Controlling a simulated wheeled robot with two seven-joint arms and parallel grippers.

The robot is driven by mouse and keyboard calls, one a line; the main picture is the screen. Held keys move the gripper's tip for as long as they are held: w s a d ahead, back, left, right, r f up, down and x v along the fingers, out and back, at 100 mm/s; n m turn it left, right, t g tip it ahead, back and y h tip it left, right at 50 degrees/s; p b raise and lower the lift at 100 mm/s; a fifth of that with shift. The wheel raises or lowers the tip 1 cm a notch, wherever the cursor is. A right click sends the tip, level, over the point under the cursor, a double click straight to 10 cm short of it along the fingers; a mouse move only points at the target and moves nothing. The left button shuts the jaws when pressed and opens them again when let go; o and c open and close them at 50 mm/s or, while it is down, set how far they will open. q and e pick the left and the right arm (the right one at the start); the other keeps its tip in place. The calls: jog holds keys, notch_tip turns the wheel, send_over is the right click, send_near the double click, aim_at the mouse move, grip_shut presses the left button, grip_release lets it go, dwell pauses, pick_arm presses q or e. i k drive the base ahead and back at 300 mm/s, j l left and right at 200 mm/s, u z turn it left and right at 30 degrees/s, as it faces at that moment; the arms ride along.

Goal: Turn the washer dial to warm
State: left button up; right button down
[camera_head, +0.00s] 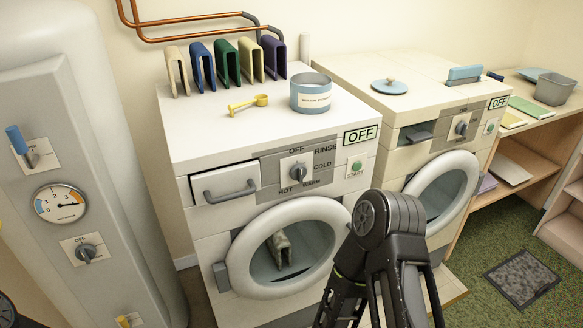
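The washer (215,128) is the white front-loader at the centre-left. Its dial (298,172) is a round knob on a grey panel, with OFF above it, RINSE and COLD to its right, WARM at lower right and HOT at lower left. The pointer is too small to read surely. The washer's display (361,135) reads OFF, above a green START button (356,167). A black jointed part of my arm stands in front of the washer's lower right, apart from the dial. Neither gripper's fingertips show.
The round door (237,262) looks shut, with a grey item behind its glass. A second machine (432,78) stands to the right. Colored folded items, a yellow scoop (248,104) and a blue tub (311,95) sit on the washer. A boiler (50,110) stands left.

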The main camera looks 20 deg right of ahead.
aim_at(298, 172)
jog(key=k+l, duration=0.3)
jog(key=l, duration=0.2)
jog(key=z, duration=1.7)
